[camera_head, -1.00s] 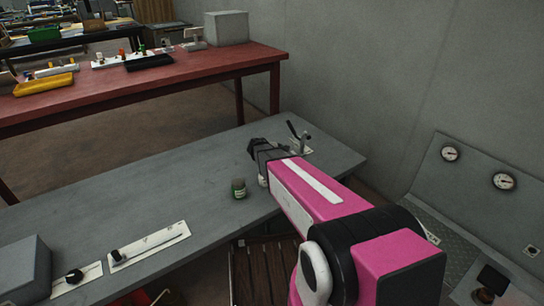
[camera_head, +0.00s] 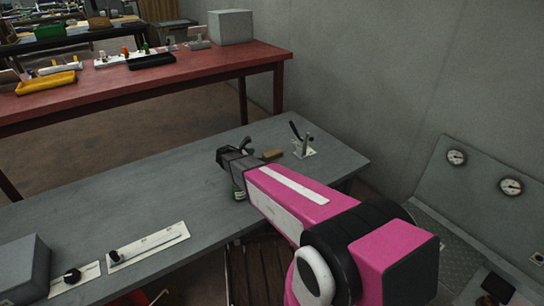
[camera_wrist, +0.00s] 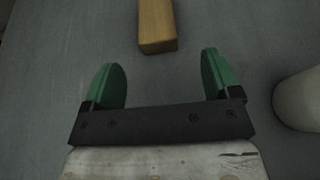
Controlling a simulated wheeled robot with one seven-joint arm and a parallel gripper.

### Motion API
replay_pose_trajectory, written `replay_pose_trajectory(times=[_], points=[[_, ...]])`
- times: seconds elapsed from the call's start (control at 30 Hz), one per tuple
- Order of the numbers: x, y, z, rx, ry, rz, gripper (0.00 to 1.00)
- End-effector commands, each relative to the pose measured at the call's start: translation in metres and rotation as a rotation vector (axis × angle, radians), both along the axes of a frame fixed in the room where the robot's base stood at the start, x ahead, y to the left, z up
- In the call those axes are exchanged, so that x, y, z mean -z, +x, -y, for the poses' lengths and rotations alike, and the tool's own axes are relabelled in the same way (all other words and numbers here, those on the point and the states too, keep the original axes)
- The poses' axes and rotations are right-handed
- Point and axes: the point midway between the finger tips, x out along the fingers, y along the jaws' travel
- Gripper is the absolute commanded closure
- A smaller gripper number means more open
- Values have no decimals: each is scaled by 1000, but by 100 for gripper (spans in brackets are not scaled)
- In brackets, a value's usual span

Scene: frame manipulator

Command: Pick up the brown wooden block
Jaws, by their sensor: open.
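The brown wooden block (camera_head: 271,155) lies on the grey table (camera_head: 150,195), just right of my gripper (camera_head: 228,160) in the head view. In the wrist view the block (camera_wrist: 157,24) shows at the top centre, its near end just beyond the fingertips and roughly in line with the gap between them. The far end of the block runs out of the picture. My gripper (camera_wrist: 160,78) has its two green fingers apart, with nothing between them.
A pale rounded object (camera_wrist: 301,99) stands close to the right finger in the wrist view. A lever fixture (camera_head: 303,146) stands right of the block. The table's left side is largely clear.

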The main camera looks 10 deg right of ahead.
Motion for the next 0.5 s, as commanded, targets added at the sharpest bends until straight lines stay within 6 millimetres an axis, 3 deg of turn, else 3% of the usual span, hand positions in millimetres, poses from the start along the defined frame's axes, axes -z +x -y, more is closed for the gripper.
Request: replay_pose_trajectory(times=[0.13, 0.5], points=[[9, 9, 20, 1, 0, 1, 17], [20, 23, 46, 2, 2, 2, 17]])
